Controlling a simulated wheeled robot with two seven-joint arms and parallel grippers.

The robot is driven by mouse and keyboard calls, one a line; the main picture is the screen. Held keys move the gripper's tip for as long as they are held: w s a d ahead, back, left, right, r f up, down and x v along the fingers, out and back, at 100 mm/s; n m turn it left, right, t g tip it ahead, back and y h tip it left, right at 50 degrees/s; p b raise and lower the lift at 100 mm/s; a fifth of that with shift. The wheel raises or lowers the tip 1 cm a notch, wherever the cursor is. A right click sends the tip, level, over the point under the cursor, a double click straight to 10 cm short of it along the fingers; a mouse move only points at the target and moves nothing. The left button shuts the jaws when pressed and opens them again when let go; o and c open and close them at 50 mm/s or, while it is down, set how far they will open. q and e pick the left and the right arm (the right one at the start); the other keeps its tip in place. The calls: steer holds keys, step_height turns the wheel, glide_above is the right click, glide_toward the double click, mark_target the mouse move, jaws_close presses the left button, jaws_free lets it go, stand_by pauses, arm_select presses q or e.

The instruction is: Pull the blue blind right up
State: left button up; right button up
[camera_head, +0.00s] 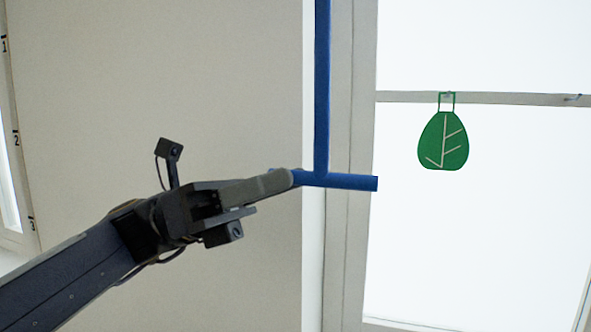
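A blue vertical rod or cord (322,85) hangs down in front of the window frame and ends in a blue horizontal bar (345,182), a T-shaped pull. No blue blind cloth shows in this view. My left gripper (284,181) comes in from the left with its fingertip at the bar's left end, overlapping it in the picture. The finger hides that end, so I cannot tell whether it grips the bar or is only in front of it. My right gripper is not in view.
A green leaf-shaped ornament (443,141) hangs by the window's crossbar (400,97), right of the bar. A bare pale wall (160,70) fills the left. A strip with marks numbered 1 to 3 (16,140) runs along the far left. The space below the bar looks clear.

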arm_select(q)
steer(key=shift+x, duration=1.2)
steer(key=shift+a, duration=0.1)
jaws_close()
